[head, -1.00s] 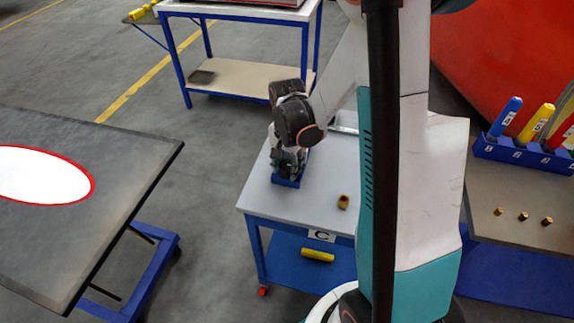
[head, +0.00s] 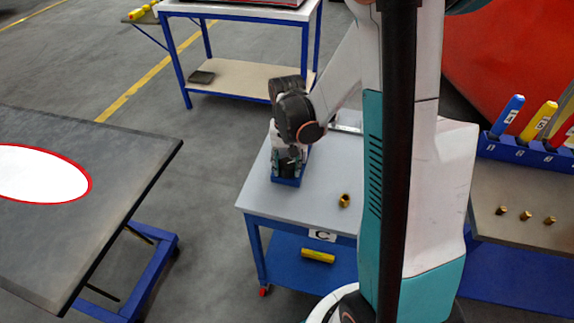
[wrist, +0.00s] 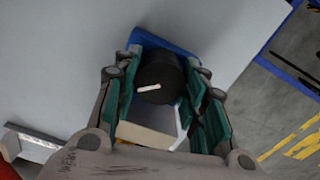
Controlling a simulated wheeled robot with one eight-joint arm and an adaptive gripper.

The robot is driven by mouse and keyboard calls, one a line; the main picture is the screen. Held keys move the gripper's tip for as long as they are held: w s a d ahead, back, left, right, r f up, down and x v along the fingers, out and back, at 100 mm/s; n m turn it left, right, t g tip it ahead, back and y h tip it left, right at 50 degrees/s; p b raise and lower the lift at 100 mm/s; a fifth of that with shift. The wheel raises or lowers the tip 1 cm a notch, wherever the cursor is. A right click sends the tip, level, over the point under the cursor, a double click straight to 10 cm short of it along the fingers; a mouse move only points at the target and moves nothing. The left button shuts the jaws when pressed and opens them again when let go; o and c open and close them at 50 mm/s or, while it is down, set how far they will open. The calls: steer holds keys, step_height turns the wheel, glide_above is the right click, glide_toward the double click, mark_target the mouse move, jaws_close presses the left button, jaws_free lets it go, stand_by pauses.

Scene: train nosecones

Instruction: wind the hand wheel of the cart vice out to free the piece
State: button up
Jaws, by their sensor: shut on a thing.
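My gripper (wrist: 161,80) is shut on the hand wheel, with a green-padded finger at each side. A pale beige block (wrist: 145,135), perhaps the piece, lies below the wheel between the fingers. In the head view my gripper (head: 288,160) reaches down over the vice and hides the wheel.
A brass fitting (head: 344,200) lies on the cart top (head: 265,195), with a yellow cylinder (head: 317,255) on the blue shelf below. A dark table (head: 120,200) is at left. A bench (head: 490,190) at right holds several brass pieces and a blue tool rack (head: 515,150).

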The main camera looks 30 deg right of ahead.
steer(key=n, duration=0.3)
steer(key=shift+n+b, duration=0.3)
steer(key=shift+n, duration=1.9)
steer(key=shift+w+r, duration=0.1)
steer(key=shift+w, duration=0.05)
steer(key=o, duration=1.1)
steer(key=shift+w, duration=0.1)
steer(key=shift+s, duration=0.2)
